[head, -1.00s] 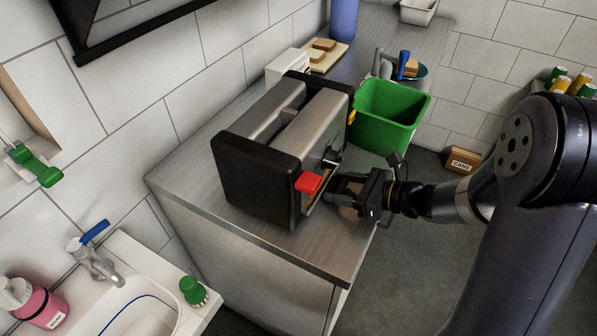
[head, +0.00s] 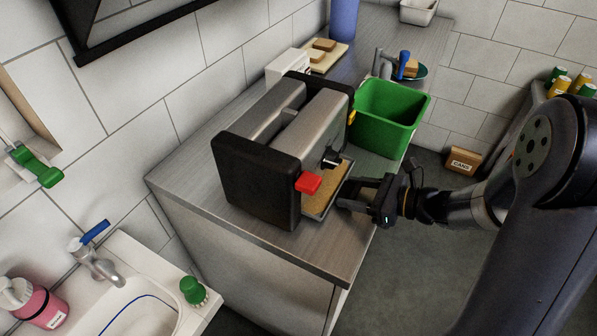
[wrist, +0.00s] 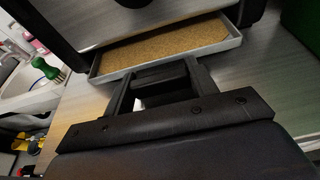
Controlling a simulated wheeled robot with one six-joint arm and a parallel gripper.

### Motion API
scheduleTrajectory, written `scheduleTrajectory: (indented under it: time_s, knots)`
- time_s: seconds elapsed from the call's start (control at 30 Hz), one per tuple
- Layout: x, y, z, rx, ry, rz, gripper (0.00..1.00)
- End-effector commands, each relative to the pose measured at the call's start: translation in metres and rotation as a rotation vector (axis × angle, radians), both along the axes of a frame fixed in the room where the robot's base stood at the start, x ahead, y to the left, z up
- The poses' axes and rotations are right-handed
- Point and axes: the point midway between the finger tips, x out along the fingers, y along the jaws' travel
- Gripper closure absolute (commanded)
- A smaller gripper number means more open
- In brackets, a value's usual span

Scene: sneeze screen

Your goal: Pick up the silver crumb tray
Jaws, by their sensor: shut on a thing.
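The silver crumb tray (head: 318,213) is partly out of the front of the black and silver toaster (head: 262,190), at its base. Its bed is covered with tan crumbs. In the wrist view the tray's pale front rim (wrist: 215,50) faces me, and its rear part is hidden under the toaster. My gripper (head: 345,195) is at the tray's outer edge, shut on that front edge. In the wrist view my gripper's fingers (wrist: 160,75) meet the tray's near side; the exact contact is hidden.
A red lever (head: 308,182) juts from the toaster just above the tray. A green bin (head: 388,117) stands behind on the counter (head: 290,255). A sink (head: 130,305) is at the lower left.

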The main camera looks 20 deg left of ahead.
Motion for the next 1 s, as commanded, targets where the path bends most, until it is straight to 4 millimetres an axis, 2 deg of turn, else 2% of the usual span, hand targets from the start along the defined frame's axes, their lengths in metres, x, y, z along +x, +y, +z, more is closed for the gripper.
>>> scheduleTrajectory:
  time_s: [1.0]
  knots:
    - [-0.007,-0.051,0.000,0.000,0.001,-0.001,0.72]
